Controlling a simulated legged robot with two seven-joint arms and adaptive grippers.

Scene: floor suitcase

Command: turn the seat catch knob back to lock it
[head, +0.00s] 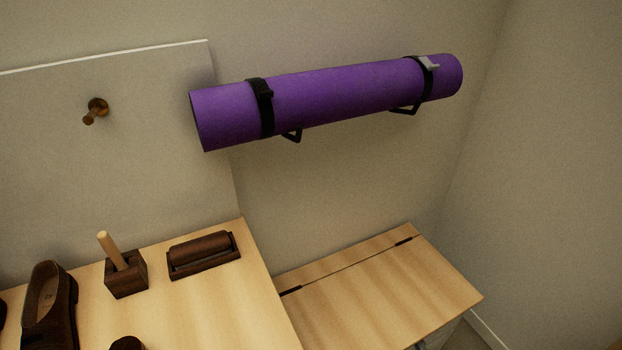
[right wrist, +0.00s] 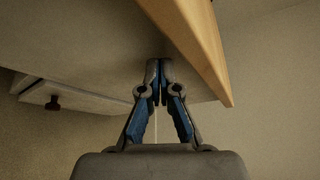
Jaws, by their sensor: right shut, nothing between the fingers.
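The seat is likely the low wooden bench with a hinged lid (head: 385,290) at lower right in the head view; its lid lies closed. In the right wrist view a small dark knob (right wrist: 54,103) sits on a pale panel at left; I cannot tell if it is the seat catch knob or how it is turned. My right gripper (right wrist: 160,68) is shut and empty, its fingertips together beneath a pale underside with a wooden edge (right wrist: 200,40). It is apart from the dark knob, which lies to its left. My left gripper is not in view.
A wooden top (head: 205,310) at lower left holds a shoe (head: 50,305), a dark block with a peg (head: 126,275) and a dark roller (head: 203,254). A purple mat (head: 335,98) hangs on the wall. A wooden peg (head: 95,110) sticks out of a white board (head: 150,160).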

